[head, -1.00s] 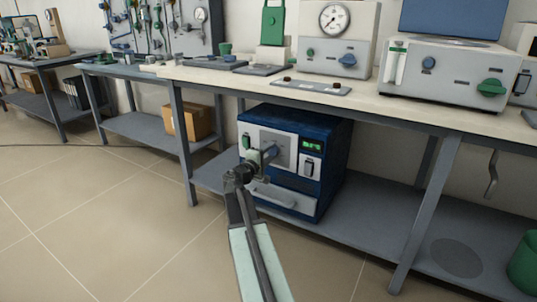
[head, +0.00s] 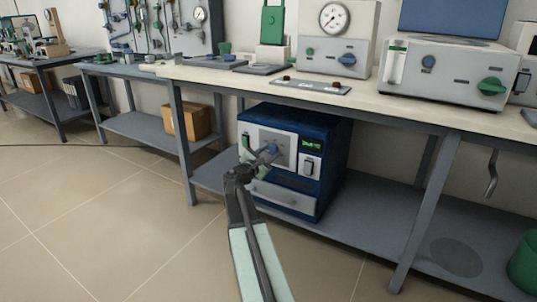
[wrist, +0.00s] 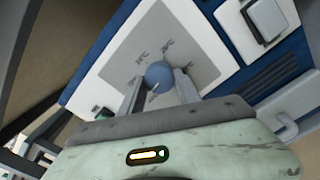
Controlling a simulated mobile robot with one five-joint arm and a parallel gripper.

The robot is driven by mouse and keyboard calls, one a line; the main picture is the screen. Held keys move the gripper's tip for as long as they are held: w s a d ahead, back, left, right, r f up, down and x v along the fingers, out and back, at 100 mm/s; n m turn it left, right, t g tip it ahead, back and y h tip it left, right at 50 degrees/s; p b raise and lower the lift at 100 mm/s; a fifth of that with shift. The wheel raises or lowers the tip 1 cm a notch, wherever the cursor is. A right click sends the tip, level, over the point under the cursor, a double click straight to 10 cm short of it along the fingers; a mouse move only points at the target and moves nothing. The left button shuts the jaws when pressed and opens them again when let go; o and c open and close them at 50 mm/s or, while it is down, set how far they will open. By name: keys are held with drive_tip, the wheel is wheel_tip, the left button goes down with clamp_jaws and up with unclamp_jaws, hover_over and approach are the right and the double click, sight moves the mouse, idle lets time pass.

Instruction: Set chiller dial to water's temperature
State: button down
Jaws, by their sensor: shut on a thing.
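The chiller (head: 335,165) is a dark blue box with a pale front, standing on the shelf under the bench. Its dial (wrist: 158,75) is a round blue knob with a pale pointer line, on a grey panel (wrist: 190,45) with small printed marks that are too blurred to read. My gripper (head: 271,150) is shut on the dial, with one finger on each side in the wrist view (wrist: 157,84). A lit green display (head: 312,143) shows right of the dial in the head view; its digits are too small to read. The water is not identifiable.
A white switch (head: 310,167) sits right of the dial, and a drawer handle (head: 273,194) below it. The bench top (head: 400,112) overhangs the chiller; a bench leg (head: 183,150) stands to its left. The floor in front is clear.

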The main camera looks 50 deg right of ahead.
drive_tip(key=shift+s+d+n, duration=0.1)
drive_tip(key=shift+s+n, duration=0.05)
drive_tip(key=shift+n, duration=0.8)
drive_tip(key=shift+s+d+n, duration=0.1)
drive_tip(key=shift+s+n, duration=0.05)
drive_tip(key=shift+n, duration=0.8)
drive_tip(key=c, duration=0.9)
unclamp_jaws()
drive_tip(key=shift+o, duration=0.2)
drive_tip(key=shift+w+a, duration=0.1)
drive_tip(key=shift+a, duration=0.25)
drive_tip(key=v, duration=0.7)
drive_tip(key=shift+a, duration=0.15)
